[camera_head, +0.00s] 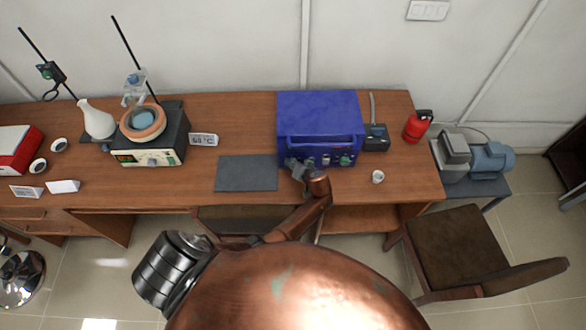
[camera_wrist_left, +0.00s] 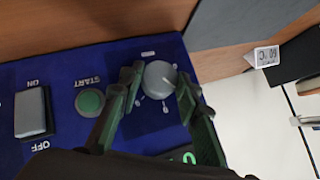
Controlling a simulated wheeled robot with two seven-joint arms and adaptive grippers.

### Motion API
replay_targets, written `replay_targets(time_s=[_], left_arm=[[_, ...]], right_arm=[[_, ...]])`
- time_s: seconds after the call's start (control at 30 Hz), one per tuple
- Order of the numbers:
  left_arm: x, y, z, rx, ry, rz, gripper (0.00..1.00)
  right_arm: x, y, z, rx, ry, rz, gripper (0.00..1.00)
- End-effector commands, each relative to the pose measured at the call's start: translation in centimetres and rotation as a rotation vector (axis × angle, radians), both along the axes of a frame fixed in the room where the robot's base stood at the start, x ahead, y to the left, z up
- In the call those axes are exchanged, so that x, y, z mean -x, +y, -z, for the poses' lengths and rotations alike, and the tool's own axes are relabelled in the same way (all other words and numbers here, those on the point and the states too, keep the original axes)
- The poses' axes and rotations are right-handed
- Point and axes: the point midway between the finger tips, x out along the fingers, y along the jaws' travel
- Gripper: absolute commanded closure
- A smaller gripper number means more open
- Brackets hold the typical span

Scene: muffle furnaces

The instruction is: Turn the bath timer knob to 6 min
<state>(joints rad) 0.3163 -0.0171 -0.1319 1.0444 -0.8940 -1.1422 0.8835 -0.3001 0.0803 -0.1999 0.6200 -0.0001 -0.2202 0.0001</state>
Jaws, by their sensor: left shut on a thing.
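The blue box-shaped bath unit (camera_head: 320,118) stands on the wooden desk with its control panel facing me. In the left wrist view its blue panel (camera_wrist_left: 55,70) appears upside down. The round light grey timer knob (camera_wrist_left: 159,78) shows there with white dial marks around it. My left gripper (camera_wrist_left: 161,80) has one finger on each side of the knob and is shut on it. In the head view my left gripper (camera_head: 296,167) is at the left part of the panel and hides the knob. The knob's setting is not clearly readable. My right gripper is out of view.
A green START button (camera_wrist_left: 90,101) and a grey ON/OFF rocker switch (camera_wrist_left: 32,112) are beside the knob. A dark mat (camera_head: 246,173) lies left of the unit. A small white cup (camera_head: 377,177) stands at right. A chair (camera_head: 460,248) is at the desk's right.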

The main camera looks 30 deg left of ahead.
Motion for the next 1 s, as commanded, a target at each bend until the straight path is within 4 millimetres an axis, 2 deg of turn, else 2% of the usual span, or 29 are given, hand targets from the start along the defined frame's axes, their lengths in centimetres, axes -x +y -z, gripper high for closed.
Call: replay_targets(time_s=[0.03, 0.1, 0.5, 0.7, 1.0], left_arm=[[-0.1, -0.1, 0.8, -0.041, 0.026, 0.0, 0.93], [-0.1, -0.1, 0.8, -0.097, 0.061, 0.0, 0.93], [-0.2, -0.3, 1.0, -0.378, 0.234, -0.002, 0.93], [-0.2, -0.3, 1.0, -0.468, 0.289, -0.002, 0.93], [-0.2, -0.3, 0.8, -0.527, 0.325, -0.001, 0.93]], right_arm=[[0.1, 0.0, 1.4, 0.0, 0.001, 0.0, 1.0], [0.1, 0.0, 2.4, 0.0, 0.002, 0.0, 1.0], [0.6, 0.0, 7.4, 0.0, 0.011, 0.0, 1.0], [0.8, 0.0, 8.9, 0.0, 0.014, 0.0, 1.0], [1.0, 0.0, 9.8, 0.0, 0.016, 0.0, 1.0]])
